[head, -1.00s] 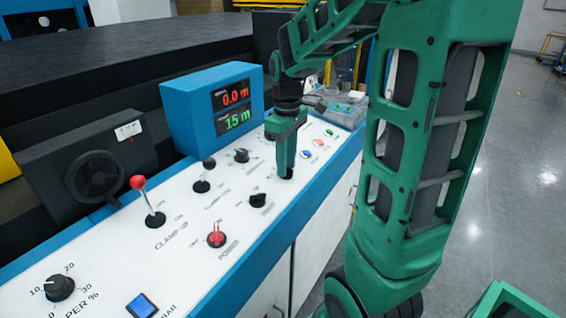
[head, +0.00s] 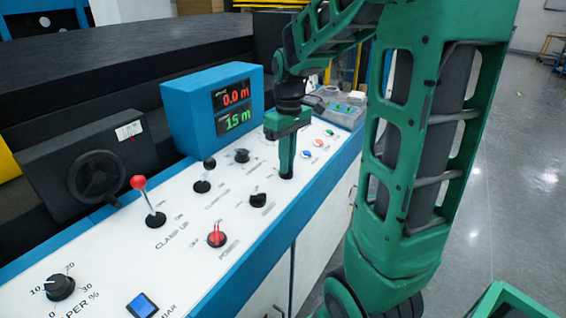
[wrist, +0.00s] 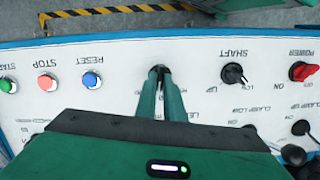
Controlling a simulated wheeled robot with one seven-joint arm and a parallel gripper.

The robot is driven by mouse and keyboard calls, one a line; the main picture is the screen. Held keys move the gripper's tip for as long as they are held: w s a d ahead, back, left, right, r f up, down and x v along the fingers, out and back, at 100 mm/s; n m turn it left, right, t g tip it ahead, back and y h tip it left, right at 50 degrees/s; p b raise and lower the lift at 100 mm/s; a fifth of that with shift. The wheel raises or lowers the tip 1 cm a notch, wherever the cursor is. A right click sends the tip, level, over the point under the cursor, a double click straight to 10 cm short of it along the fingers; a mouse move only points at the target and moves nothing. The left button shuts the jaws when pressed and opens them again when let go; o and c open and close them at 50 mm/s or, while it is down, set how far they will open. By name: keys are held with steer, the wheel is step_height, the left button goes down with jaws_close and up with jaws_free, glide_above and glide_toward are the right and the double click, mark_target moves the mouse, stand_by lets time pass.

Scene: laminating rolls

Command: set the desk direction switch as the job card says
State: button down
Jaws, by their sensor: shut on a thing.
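My gripper (wrist: 160,76) points down at the white control desk (wrist: 60,115). Its fingers are shut on a small dark switch knob (wrist: 158,70), between the blue reset button and the shaft switch in the wrist view. The fingers hide most of this knob and its label, so its setting cannot be read. In the head view my gripper (head: 286,175) stands on the desk's right part and covers the knob. No job card is readable; a small white label (head: 129,130) sits on the black box at the left, its print too small to read.
Nearby are the shaft switch (wrist: 233,73), the red power switch (wrist: 302,71), and the reset (wrist: 92,80), stop (wrist: 47,82) and start (wrist: 8,84) buttons. A red-topped clamp lever (head: 139,183) stands up at left. A blue display box (head: 190,115) reads 0.0 m and 15 m.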

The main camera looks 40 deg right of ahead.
steer(key=m, duration=0.3)
steer(key=m+y, duration=0.1)
steer(key=m, duration=0.2)
steer(key=shift+s+d+f+m, duration=0.1)
steer(key=shift+s+f+m, duration=0.1)
steer(key=shift+m, duration=0.1)
stand_by(0.3)
steer(key=c, duration=1.9)
jaws_free()
steer(key=shift+o, duration=0.2)
steer(key=shift+w, duration=0.1)
steer(key=shift+r, duration=0.1)
steer(key=shift+r, duration=0.15)
step_height(320, 180, up, 10)
steer(key=d, duration=0.1)
steer(key=shift+d+r, duration=0.15)
steer(key=shift+d, duration=0.1)
